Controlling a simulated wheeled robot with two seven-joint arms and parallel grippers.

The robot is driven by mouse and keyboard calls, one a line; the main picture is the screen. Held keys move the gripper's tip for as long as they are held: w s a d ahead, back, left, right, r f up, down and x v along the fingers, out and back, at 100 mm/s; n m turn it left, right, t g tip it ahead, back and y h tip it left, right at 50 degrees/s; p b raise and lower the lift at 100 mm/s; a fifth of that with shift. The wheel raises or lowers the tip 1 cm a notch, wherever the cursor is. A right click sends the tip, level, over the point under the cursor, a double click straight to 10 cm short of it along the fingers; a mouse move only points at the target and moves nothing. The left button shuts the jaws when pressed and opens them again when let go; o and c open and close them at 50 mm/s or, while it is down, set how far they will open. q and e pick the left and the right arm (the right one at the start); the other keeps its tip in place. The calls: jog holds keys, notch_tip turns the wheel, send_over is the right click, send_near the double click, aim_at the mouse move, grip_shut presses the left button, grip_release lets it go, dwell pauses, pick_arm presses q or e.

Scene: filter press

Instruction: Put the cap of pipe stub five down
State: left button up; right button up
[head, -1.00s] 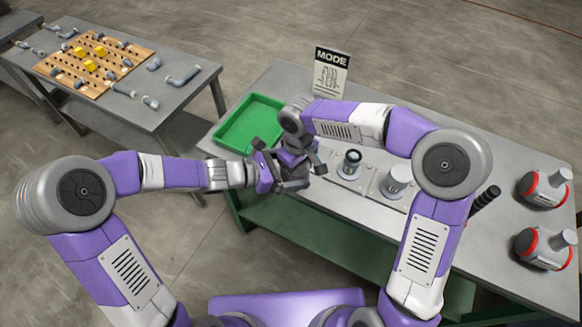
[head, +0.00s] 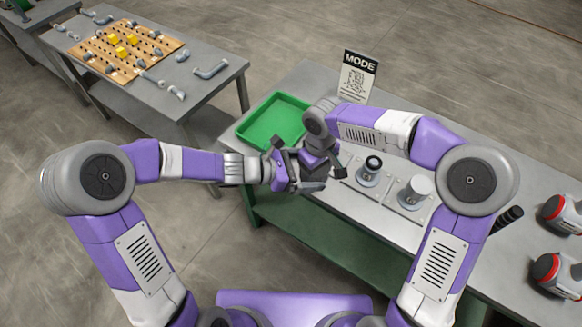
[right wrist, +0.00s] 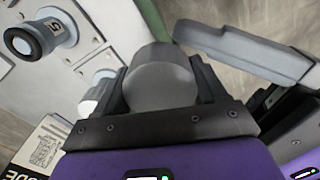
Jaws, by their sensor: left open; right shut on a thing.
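My right gripper (right wrist: 162,95) is shut on a grey round cap (right wrist: 160,75), which fills the middle of the right wrist view. Pipe stub five (right wrist: 40,38), marked 5, stands uncapped with a dark ring around its mouth, at upper left there. In the head view this stub (head: 371,168) stands on a pale plate right of my grippers. My left gripper (head: 303,172) is open, close to my right gripper. A grey finger (right wrist: 240,50), apparently my left gripper's, reaches beside the cap. In the head view the grippers hide the cap.
A second stub (head: 416,190) with a pale top stands right of stub five. A green tray (head: 262,140) and a MODE sign (head: 356,78) are at the bench's back. Two red-and-white devices (head: 558,275) stand far right. A pegboard table (head: 165,62) is at upper left.

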aim_at(322, 176)
jog(key=w+a+f+n, duration=0.3)
jog(key=w+f+n, duration=0.1)
jog(key=f, duration=0.1)
pick_arm(q)
jog(key=v, duration=1.1)
pick_arm(e)
jog(key=s+d+r+m, duration=0.1)
jog(key=r+m, duration=0.1)
jog(key=r, duration=0.1)
jog(key=s+d+r+m, duration=0.2)
jog(key=r, duration=0.1)
jog(key=s+d+r+m, duration=0.2)
jog(key=r, duration=0.1)
jog(key=shift+s+d+m, duration=0.25)
jog(key=shift+m, duration=0.05)
pick_arm(q)
jog(key=shift+a+r, duration=0.1)
jog(key=shift+a, duration=0.05)
jog(key=s+d+r+n+t+y, duration=0.1)
jog(key=s+d+r+n+t, duration=0.1)
jog(key=s+d+r+t, duration=0.15)
jog(key=shift+g, duration=0.45)
jog(key=x, duration=1.2)
jog(key=shift+d+f, duration=0.2)
jog(key=shift+f, duration=0.1)
pick_arm(e)
jog(key=shift+s+d+r+m, duration=0.2)
jog(key=shift+d+r+m, duration=0.05)
jog(key=shift+r+m, duration=0.15)
